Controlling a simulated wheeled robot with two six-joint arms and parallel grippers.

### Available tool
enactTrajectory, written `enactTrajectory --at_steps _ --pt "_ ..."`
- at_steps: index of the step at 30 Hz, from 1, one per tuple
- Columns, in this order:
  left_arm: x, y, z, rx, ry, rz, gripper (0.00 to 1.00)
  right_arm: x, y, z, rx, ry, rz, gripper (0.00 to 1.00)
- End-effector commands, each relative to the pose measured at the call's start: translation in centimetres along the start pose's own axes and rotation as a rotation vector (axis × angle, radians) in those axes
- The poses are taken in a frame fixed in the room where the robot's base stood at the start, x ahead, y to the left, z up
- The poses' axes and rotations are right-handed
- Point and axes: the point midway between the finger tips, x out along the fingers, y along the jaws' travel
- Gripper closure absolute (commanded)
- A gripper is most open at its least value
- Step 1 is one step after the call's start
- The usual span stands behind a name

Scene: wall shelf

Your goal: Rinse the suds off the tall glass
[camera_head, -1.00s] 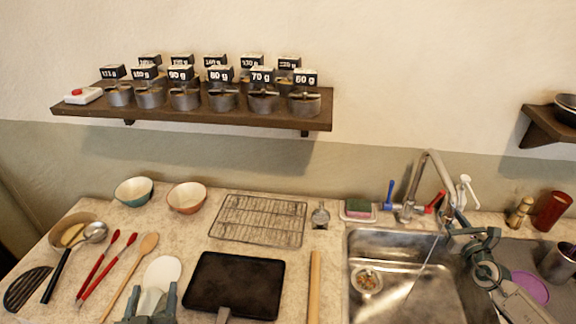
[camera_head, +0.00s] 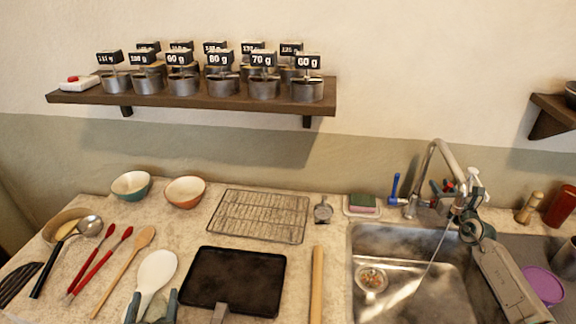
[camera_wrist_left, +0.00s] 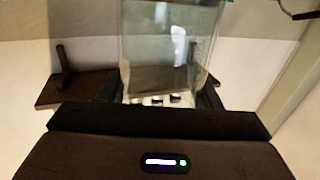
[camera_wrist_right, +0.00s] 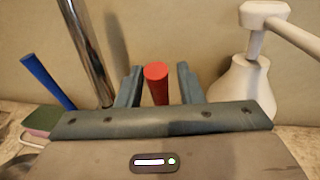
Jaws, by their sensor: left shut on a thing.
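My left gripper (camera_head: 151,309) is at the bottom edge of the head view, over the counter. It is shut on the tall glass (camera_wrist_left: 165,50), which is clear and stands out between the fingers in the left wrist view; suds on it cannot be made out. The faucet (camera_head: 440,150) arches over the sink (camera_head: 352,285), and a thin stream of water (camera_head: 432,258) runs down into it. My right gripper (camera_head: 442,189) is behind the spout. In the right wrist view its open fingers stand on either side of the red tap handle (camera_wrist_right: 156,78), with gaps showing.
A blue tap handle (camera_head: 393,188) and a sponge (camera_head: 362,201) are left of the faucet. A white dispenser (camera_wrist_right: 252,85) stands close to my right gripper. A dark pan (camera_head: 235,280), a white paddle (camera_head: 157,270) and a rolling pin (camera_head: 317,285) lie on the counter.

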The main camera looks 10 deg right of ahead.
Motion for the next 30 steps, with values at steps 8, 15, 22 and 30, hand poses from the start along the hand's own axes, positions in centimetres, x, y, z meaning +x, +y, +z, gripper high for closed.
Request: enactTrajectory --at_steps 8,15,22,30 --pt "0.0 0.0 -0.1 0.0 0.002 0.0 0.89 0.1 0.0 0.0 0.0 0.0 0.0 0.69" --pt "0.0 0.0 -0.1 0.0 0.002 0.0 0.89 0.0 0.0 0.0 0.0 0.0 0.0 1.0" --pt "0.0 0.0 -0.8 0.0 0.002 0.0 0.89 0.1 0.0 0.3 0.002 0.01 -0.001 1.0" --pt "0.0 0.0 -3.5 0.0 0.002 0.0 0.89 0.6 -0.2 0.5 0.014 0.071 -0.003 1.0"
